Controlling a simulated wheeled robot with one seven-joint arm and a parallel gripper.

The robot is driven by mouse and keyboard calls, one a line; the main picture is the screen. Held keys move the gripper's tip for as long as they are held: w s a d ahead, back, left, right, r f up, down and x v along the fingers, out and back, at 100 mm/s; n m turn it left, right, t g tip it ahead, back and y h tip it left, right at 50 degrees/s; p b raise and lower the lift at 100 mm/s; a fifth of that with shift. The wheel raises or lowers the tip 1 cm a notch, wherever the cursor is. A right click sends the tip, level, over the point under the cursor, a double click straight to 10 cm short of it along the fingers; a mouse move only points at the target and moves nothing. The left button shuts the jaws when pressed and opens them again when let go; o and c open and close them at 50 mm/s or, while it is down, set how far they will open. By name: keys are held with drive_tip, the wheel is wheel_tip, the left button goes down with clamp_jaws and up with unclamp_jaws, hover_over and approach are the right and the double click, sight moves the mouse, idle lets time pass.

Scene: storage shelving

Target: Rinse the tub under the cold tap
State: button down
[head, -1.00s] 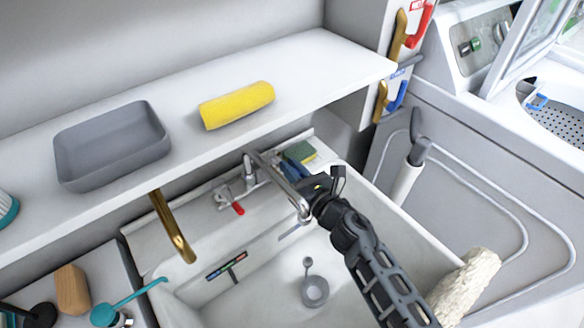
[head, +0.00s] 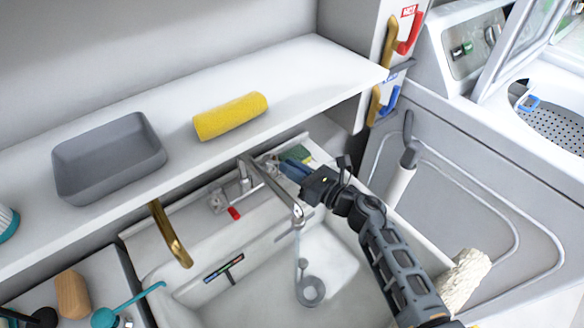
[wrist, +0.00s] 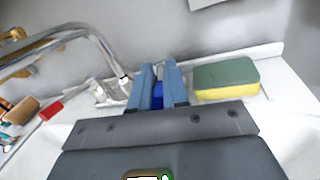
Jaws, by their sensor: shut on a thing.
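The grey rectangular tub (head: 110,158) sits upright on the white shelf at the left in the head view, apart from my gripper. My gripper (head: 295,168) is at the back of the sink, right of the tap's spout (head: 272,185). In the wrist view its light-blue fingers (wrist: 158,78) are shut on a darker blue piece (wrist: 158,94), which looks like the cold tap's handle; the fingers hide most of it. A red handle (head: 234,213) sits left of the spout. A thin pale line below the spout looks like running water, though it is faint.
The white sink basin (head: 262,292) lies below the shelf. A yellow roll (head: 230,116) lies on the shelf right of the tub. A green-and-yellow sponge (wrist: 226,82) is right of my fingers. A brass-coloured hook (head: 170,236) hangs below the shelf front.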

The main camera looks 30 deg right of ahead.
drive_tip(key=c, duration=1.1)
unclamp_jaws()
drive_tip(key=b+v, duration=0.1)
drive_tip(key=v, duration=0.6)
drive_tip(key=shift+s+d, duration=0.15)
drive_tip(key=shift+s, duration=0.2)
drive_tip(key=shift+s, duration=0.1)
